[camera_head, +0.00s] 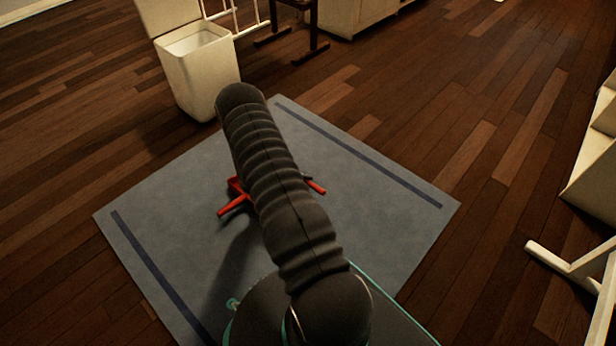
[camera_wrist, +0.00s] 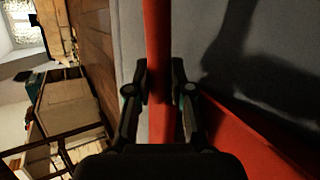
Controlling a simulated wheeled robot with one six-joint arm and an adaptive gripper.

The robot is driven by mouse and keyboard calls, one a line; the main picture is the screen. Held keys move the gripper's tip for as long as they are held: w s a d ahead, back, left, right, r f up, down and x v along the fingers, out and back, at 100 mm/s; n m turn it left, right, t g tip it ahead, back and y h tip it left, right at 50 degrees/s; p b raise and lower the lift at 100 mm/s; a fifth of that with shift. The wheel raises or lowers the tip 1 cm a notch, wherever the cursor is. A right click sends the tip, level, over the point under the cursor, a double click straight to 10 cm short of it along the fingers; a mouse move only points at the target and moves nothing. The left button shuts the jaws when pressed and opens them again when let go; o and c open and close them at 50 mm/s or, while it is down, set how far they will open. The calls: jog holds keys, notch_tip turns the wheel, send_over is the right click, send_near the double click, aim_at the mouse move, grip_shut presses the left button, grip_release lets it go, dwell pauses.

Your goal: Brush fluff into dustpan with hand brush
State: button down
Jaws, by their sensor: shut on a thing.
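In the wrist view my gripper (camera_wrist: 159,88) is shut on a long red handle (camera_wrist: 157,35), which runs between both fingers. A wider red piece (camera_wrist: 245,132) lies at the lower right there. I cannot tell which of them is the hand brush and which is the dustpan. In the head view a red part with a handle (camera_head: 235,205) shows left of my arm, and another red handle end (camera_head: 316,187) shows right of it, both low over the mat. My arm hides the middle and my gripper in that view. I see no fluff.
A grey-blue mat (camera_head: 185,245) with dark stripes lies on the wooden floor. A white open bin (camera_head: 203,85) stands at its far left edge, near dark furniture legs (camera_head: 312,35) and a pale cabinet (camera_head: 360,15). White furniture (camera_head: 590,170) stands at the right. Floor between is clear.

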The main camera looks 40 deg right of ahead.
jog(key=shift+s+a+r, duration=0.1)
jog(key=shift+s+a, duration=0.05)
jog(key=shift+a, duration=2.15)
jog(key=shift+a+r, duration=0.1)
jog(key=shift+r, duration=0.15)
notch_tip(320, 180, up, 6)
jog(key=p, duration=0.2)
